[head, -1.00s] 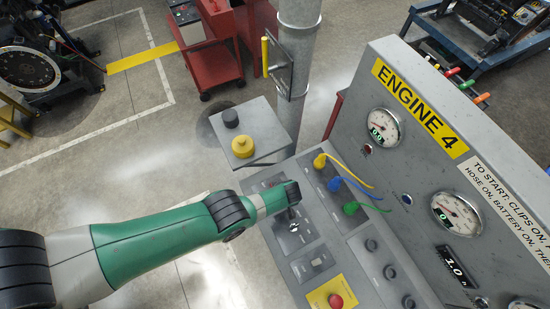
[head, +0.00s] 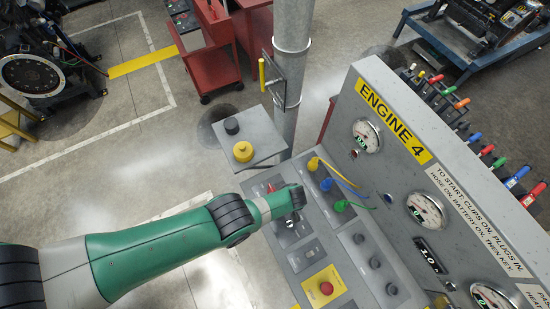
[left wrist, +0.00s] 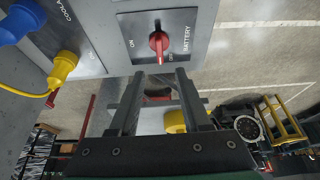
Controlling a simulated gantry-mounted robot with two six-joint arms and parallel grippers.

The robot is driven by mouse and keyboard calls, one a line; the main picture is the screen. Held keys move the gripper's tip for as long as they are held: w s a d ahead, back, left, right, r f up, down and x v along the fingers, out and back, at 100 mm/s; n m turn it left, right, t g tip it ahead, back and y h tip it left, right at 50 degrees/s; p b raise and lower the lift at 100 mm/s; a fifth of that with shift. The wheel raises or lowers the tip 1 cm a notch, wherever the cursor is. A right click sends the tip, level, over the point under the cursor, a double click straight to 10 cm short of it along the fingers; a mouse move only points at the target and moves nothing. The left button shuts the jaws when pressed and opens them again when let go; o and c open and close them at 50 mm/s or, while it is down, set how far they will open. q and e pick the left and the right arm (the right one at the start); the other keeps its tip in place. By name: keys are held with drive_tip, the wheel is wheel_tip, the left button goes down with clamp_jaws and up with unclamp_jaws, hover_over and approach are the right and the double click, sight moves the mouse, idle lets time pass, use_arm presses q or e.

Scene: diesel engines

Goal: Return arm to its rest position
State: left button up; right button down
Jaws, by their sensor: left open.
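My left arm reaches in from the left in the head view, with its wrist (head: 292,198) over the upper left of the sloping control panel (head: 330,262). My left gripper (left wrist: 157,76) is open and empty in the left wrist view. Its two fingers lie just below the battery switch plate (left wrist: 128,48) in the picture. The red battery knob (left wrist: 159,43) is above the gap between the fingertips, apart from them. Its handle stands upright in the picture, between the ON and OFF marks. The fingers are hidden in the head view. My right gripper is not in view.
Yellow (head: 313,164), blue (head: 327,184) and green (head: 341,205) plugs sit beside the upright ENGINE 4 gauge panel (head: 395,120). A grey stand (head: 265,138) with black and yellow knobs and a pillar (head: 292,70) stand behind. Open floor (head: 150,170) lies left.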

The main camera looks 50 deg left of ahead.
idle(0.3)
use_arm(q)
drive_tip(key=w+r+n+t+h, duration=0.15)
drive_tip(key=w+r+t, duration=0.45)
drive_tip(key=w+r, duration=1.1)
drive_tip(key=w+r+m+t, duration=0.1)
drive_tip(key=w+r+t, duration=0.3)
drive_tip(key=r, duration=1)
drive_tip(key=w+r+m+t, duration=0.1)
drive_tip(key=w+r+t, duration=0.3)
drive_tip(key=r, duration=1)
drive_tip(key=s+r+m+t+h, duration=0.1)
drive_tip(key=s+r+m+t, duration=0.2)
drive_tip(key=r, duration=0.7)
drive_tip(key=s+r+t, duration=0.3)
drive_tip(key=s+r, duration=0.1)
drive_tip(key=r, duration=0.6)
drive_tip(key=s+d+r+m+t+h, duration=0.1)
drive_tip(key=s+r+m+t+h, duration=0.1)
drive_tip(key=s+r+m, duration=0.4)
drive_tip(key=s+d+r+m+t+h, duration=0.1)
drive_tip(key=s+r+m+t, duration=0.3)
drive_tip(key=s+r, duration=0.5)
drive_tip(key=s+m, duration=0.2)
drive_tip(key=s, duration=0.2)
drive_tip(key=shift+d+r+h, duration=0.15)
drive_tip(key=shift+d+h, duration=0.1)
drive_tip(key=shift+h, duration=0.1)
